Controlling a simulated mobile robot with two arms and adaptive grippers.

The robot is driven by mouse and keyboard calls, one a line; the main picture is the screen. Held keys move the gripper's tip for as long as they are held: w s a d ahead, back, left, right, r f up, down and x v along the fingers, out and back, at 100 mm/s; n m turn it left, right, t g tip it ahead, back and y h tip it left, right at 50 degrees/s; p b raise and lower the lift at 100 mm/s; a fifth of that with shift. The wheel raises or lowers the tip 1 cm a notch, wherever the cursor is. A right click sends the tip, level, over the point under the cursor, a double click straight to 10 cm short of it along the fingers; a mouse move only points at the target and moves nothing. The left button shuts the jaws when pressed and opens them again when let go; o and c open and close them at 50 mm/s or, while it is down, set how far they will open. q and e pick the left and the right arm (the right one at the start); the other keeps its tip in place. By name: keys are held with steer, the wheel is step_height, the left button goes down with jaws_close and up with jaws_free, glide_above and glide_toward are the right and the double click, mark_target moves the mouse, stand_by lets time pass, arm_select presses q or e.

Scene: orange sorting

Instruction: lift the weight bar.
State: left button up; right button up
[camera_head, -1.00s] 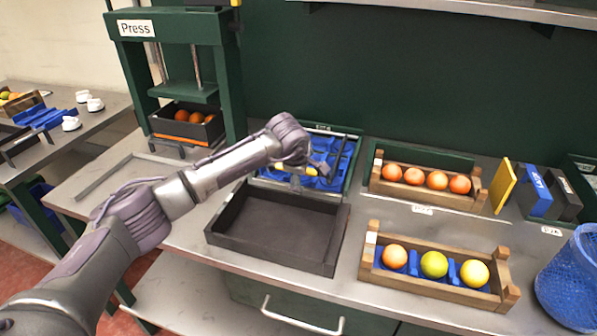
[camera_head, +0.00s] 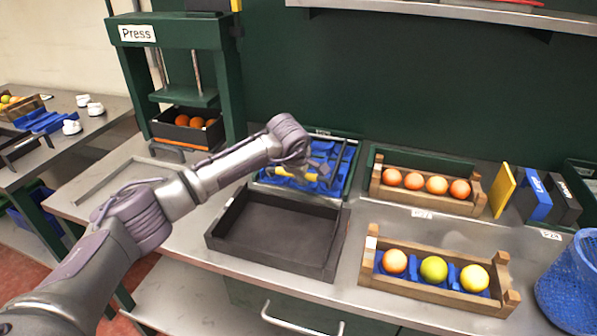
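My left arm reaches in from the left. Its gripper (camera_head: 322,174) is low over a green-rimmed tray with blue inserts (camera_head: 350,180), behind the empty black tray. The fingers are small, dark and partly merged with the tray's contents, so I cannot tell whether they are open or shut. A slim dark bar (camera_head: 340,160) shows at the gripper, and a yellow piece lies just beside it. I cannot tell whether this is the weight bar, or whether the gripper touches it. My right gripper is not in view.
An empty black tray (camera_head: 232,205) sits in front. Two wooden crates of fruit (camera_head: 377,180) (camera_head: 369,258) stand to the right, with a blue mesh basket (camera_head: 570,285) at the edge. The green press (camera_head: 226,80) stands at the back left, holding a black box of oranges (camera_head: 160,130).

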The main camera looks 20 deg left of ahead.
arm_select(q)
step_height(320, 180, up, 6)
steer(key=w+p, duration=0.1)
steer(key=shift+w+p, duration=0.3)
steer(key=w+r+p, duration=0.2)
steer(key=w+r, duration=0.1)
steer(key=r, duration=0.3)
steer(key=shift+w+p, duration=0.15)
steer(key=shift+p, duration=0.2)
steer(key=shift+d, duration=0.1)
steer(key=w+r+p, duration=0.4)
steer(key=r+p, duration=0.1)
steer(key=shift+w+r+p, duration=0.2)
steer(key=shift+w+p, duration=0.1)
stand_by(0.5)
